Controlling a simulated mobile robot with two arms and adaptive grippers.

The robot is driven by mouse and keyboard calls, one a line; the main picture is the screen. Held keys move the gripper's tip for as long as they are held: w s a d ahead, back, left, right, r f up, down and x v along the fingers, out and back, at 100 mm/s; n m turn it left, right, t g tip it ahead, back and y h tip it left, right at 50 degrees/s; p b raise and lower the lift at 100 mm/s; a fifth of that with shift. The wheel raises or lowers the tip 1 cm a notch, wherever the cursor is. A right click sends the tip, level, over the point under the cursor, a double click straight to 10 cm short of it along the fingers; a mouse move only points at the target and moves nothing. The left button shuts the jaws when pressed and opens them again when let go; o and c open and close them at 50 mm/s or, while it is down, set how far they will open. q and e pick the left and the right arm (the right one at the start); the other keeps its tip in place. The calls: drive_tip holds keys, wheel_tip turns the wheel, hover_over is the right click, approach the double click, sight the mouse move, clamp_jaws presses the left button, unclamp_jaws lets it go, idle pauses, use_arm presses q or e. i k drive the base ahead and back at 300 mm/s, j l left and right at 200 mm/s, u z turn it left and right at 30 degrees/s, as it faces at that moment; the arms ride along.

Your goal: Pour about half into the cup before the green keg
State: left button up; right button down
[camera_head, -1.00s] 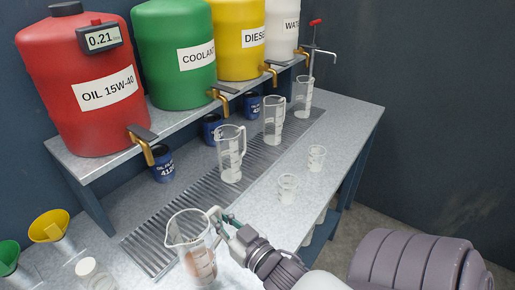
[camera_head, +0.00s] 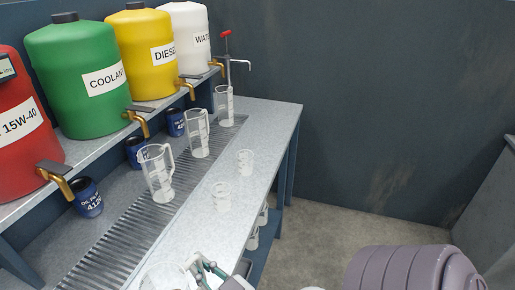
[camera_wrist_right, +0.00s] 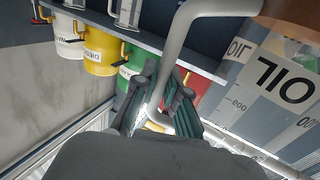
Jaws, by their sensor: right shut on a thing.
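The green keg (camera_head: 76,75), labelled COOLANT, stands on the shelf. A clear measuring jug (camera_head: 157,172) stands upright on the grate in front of it. A small clear cup (camera_head: 221,196) stands on the bench top to the right, with a second small cup (camera_head: 245,161) behind it. My right gripper (camera_head: 203,268) is shut on the handle of a clear jug (camera_head: 163,277) at the bottom edge of the head view, partly cut off. In the right wrist view this jug (camera_wrist_right: 270,95) shows an OIL label and some brownish content. My left gripper is not in view.
Red (camera_head: 25,125), yellow (camera_head: 143,52) and white (camera_head: 187,36) kegs share the shelf, with brass taps over the grate. Two more clear jugs (camera_head: 197,133) (camera_head: 223,106) stand along the grate. Blue cans (camera_head: 88,197) sit under the shelf.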

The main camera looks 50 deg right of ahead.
sight(221, 192)
drive_tip(key=z, duration=0.4)
drive_tip(key=k+j+z, duration=0.1)
drive_tip(key=z, duration=0.3)
drive_tip(key=k+z, duration=0.1)
drive_tip(key=z, duration=0.3)
drive_tip(key=k+l+u, duration=0.15)
drive_tip(key=l+u, duration=0.2)
drive_tip(key=k+l+u, duration=0.15)
drive_tip(key=l+u, duration=0.2)
